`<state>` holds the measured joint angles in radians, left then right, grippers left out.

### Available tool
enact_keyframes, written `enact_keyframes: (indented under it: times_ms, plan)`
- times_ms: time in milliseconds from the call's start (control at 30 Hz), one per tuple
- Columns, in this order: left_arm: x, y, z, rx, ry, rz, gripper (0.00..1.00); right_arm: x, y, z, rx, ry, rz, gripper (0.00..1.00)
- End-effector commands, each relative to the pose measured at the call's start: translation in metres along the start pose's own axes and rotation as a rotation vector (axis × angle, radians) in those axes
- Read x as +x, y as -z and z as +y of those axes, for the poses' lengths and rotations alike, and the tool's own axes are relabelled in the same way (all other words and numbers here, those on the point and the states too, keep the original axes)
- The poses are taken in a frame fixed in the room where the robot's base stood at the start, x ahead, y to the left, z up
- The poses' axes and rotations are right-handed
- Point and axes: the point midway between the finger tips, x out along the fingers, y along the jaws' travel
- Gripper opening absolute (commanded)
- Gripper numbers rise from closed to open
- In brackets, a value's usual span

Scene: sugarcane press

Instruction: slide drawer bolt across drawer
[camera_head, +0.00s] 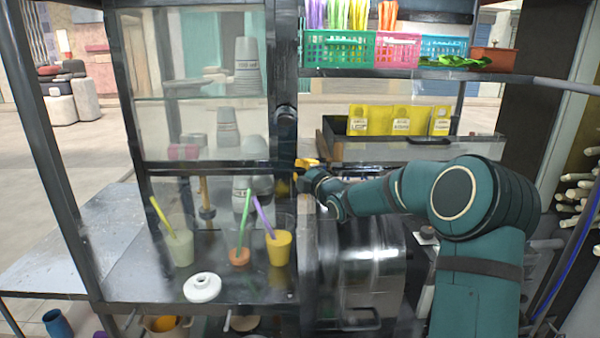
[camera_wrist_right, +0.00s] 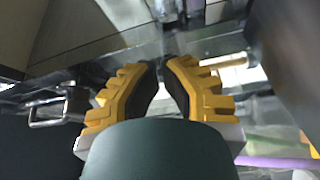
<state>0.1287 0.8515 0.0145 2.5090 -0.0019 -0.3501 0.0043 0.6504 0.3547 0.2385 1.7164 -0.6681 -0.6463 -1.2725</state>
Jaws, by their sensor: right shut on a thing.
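My right gripper (camera_head: 305,168) reaches in from the right in the head view, to the dark post beside the glass cabinet. In the right wrist view its yellow fingers (camera_wrist_right: 165,66) are close together, shut on a small metal part at the tips. This appears to be the drawer bolt, mostly hidden by the fingers and blurred. A metal pull handle (camera_wrist_right: 62,108) on a dark front shows left of the fingers. A dark drawer-like box (camera_head: 375,153) with yellow cards lies behind my right arm. My left gripper is not in view.
Cups with straws, including a yellow cup (camera_head: 279,248), and a white lid (camera_head: 202,288) stand on the counter at left. A shiny metal press drum (camera_head: 360,265) is below my right forearm. Colored baskets (camera_head: 337,48) sit on the shelf above.

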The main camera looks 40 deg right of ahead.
Motion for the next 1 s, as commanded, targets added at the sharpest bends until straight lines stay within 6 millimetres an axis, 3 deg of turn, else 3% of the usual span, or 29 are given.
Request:
enact_keyframes:
  times_ms: [200,400,1000]
  plan:
    - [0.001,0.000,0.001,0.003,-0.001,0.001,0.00,-0.046,-0.002,0.002,-0.003,0.000,-0.003,0.00]
    - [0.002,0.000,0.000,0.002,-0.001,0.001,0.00,-0.071,-0.001,0.001,-0.001,-0.001,-0.002,0.00]
    - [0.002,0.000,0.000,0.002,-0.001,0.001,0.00,-0.078,-0.001,0.001,0.000,-0.001,-0.001,0.00]
